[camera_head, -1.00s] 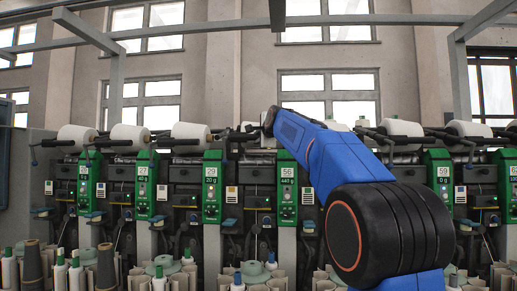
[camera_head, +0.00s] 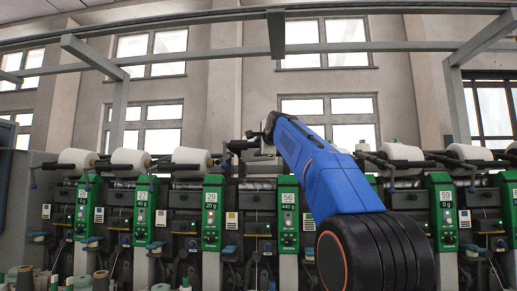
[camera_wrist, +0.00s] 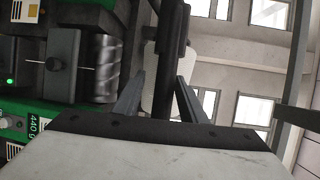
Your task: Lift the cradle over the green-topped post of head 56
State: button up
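Head 56's green-topped post (camera_head: 288,213) stands in the middle of the machine row in the head view, with 56 and 440 g on it. The dark cradle (camera_head: 236,147) is raised above the machine, left of that post. My gripper (camera_head: 262,150) is beside the cradle, mostly hidden by my blue arm. In the wrist view my gripper's two fingers (camera_wrist: 161,76) stand apart, with a dark cradle bar (camera_wrist: 173,35) between or just beyond them. A white surface (camera_wrist: 154,75) shows behind. Whether a finger touches the bar is unclear.
Neighbouring green posts 29 (camera_head: 212,212) and 59 (camera_head: 443,212) stand on either side. White yarn cones (camera_head: 190,160) lie along the top of the row. A grey overhead rail (camera_head: 200,62) runs above.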

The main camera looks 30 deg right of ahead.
jog(key=v, duration=1.7)
jog(key=shift+s, duration=0.2)
jog(key=shift+a, duration=0.1)
dwell(0.7)
jog(key=s+a+f+n+g+y, duration=0.1)
jog(key=s+a+f+n+g, duration=0.2)
jog(key=f, duration=0.8)
jog(key=s+a+f+n+g+y, duration=0.1)
jog(key=s+a+f+n, duration=0.35)
jog(key=f, duration=0.55)
jog(key=s+a+f+n+g, duration=0.2)
jog(key=s+a+f+n, duration=0.15)
jog(key=f, duration=0.75)
jog(key=s+a+f+n+g, duration=0.2)
jog(key=s+f, duration=0.5)
jog(key=f, duration=0.4)
jog(key=s+a+f+n+g, duration=0.1)
jog(key=s+f+n, duration=0.3)
jog(key=s+f, duration=0.4)
jog(key=s+a+f+n+g+y, duration=0.1)
jog(key=s+a+f+n+g, duration=0.1)
jog(key=s+f, duration=0.6)
notch_tip(320, 180, down, 8)
jog(key=shift+a+r+n+g, duration=0.1)
jog(key=shift+a+n+g, duration=0.2)
jog(key=shift+n, duration=0.6)
jog(key=shift+s, duration=0.1)
